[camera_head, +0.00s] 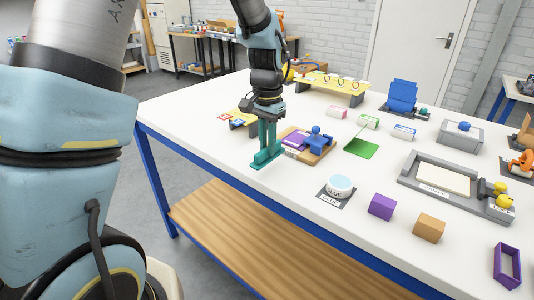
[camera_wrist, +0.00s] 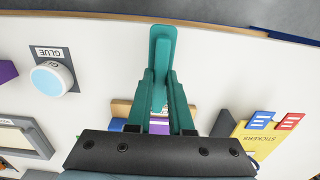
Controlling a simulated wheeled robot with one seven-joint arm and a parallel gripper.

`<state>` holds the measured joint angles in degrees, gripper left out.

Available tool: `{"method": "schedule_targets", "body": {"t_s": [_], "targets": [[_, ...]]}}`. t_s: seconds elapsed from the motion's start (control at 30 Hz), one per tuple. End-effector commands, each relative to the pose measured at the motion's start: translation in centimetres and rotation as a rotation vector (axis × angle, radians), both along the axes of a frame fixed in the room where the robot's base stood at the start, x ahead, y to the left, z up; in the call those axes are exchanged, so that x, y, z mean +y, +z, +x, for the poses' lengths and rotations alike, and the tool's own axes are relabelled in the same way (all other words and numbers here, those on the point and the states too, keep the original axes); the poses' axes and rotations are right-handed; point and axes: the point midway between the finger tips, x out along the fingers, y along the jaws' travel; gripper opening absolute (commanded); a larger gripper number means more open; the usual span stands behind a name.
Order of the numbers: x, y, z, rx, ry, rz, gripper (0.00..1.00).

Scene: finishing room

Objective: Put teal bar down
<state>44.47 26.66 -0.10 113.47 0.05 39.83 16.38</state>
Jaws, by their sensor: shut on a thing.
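The teal bar (camera_head: 265,160) is at my gripper's fingertips, low over the white table near its front edge. I cannot tell whether it touches the tabletop. My gripper (camera_head: 267,147) points down and is shut on the bar; its fingers are teal too. In the wrist view the bar (camera_wrist: 162,40) sticks out past the fingertips (camera_wrist: 161,75) toward the table edge, and the fingers hide part of it.
Right behind the bar is a wooden tray (camera_head: 319,157) with purple and blue parts. A glue pot (camera_head: 340,184), a purple block (camera_head: 382,207) and an orange block (camera_head: 429,228) stand to the right. A yellow sticker holder (camera_wrist: 258,140) is close by. White table is bare around the bar's front.

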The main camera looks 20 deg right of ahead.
Motion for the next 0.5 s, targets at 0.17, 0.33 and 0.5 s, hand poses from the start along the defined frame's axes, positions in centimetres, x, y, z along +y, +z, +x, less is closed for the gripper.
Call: {"method": "schedule_targets", "body": {"t_s": [0.17, 0.33, 0.5], "targets": [[0.1, -2.4, -0.1, 0.003, 0.000, 0.004, 0.00], [0.0, -3.5, 0.0, 0.000, 0.000, 0.000, 0.00], [0.0, -3.5, 0.0, 0.000, 0.000, 0.000, 0.00]]}}
